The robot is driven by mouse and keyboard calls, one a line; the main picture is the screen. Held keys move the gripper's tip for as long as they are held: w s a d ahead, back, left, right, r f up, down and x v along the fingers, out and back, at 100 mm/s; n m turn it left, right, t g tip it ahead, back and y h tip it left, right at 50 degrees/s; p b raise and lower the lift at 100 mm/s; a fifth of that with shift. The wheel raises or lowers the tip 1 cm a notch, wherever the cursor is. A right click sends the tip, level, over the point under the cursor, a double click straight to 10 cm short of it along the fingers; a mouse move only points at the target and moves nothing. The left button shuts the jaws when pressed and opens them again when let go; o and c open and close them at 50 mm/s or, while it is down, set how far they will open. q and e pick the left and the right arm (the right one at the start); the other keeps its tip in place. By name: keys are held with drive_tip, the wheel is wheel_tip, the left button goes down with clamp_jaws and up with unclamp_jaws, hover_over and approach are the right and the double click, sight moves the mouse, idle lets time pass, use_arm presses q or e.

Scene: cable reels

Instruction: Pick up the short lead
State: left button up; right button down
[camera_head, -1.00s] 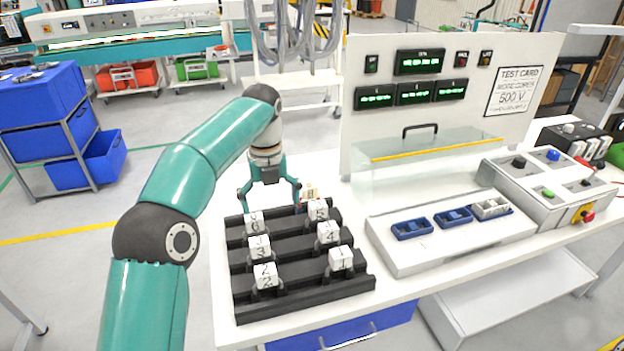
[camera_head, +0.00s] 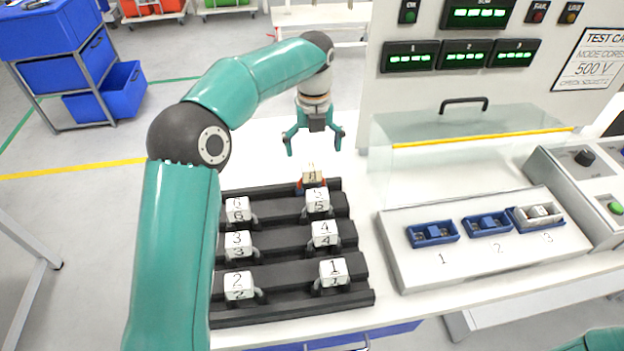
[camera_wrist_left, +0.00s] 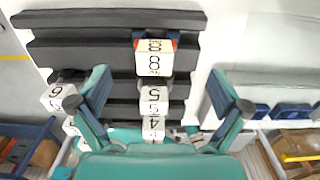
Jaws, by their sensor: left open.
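A black stepped rack (camera_head: 290,262) on the white bench carries several leads with white numbered tag blocks. A block marked 8 (camera_head: 312,177), with red and blue parts beside it, sits at the rack's far edge. In the left wrist view the 8 block (camera_wrist_left: 154,62) lies between my fingers in the picture. I cannot tell which lead is the short one. My left gripper (camera_head: 313,146) is open and empty, pointing down just beyond and above the 8 block, apart from it. Its fingers also show in the left wrist view (camera_wrist_left: 160,84). My right gripper is out of view.
Right of the rack stands a white test panel (camera_head: 410,270) with blue sockets (camera_head: 432,234) numbered 1 to 3. A clear cover with a yellow edge (camera_head: 480,138) stands behind it. Blue drawers (camera_head: 68,68) are far left. Bare bench lies behind the rack.

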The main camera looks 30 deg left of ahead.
sight(313, 162)
use_arm(q)
wheel_tip(313, 162, down, 6)
drive_tip(key=shift+a+r, duration=0.1)
drive_tip(key=shift+r, duration=0.15)
drive_tip(key=f, duration=0.2)
drive_tip(key=s+f+p, duration=0.1)
drive_tip(key=f, duration=0.2)
drive_tip(key=shift+s, duration=0.15)
drive_tip(key=shift+f, duration=0.3)
drive_tip(key=shift+c, duration=0.3)
drive_tip(key=c, duration=1.1)
drive_tip(key=shift+o, duration=0.2)
drive_tip(key=shift+r, duration=0.2)
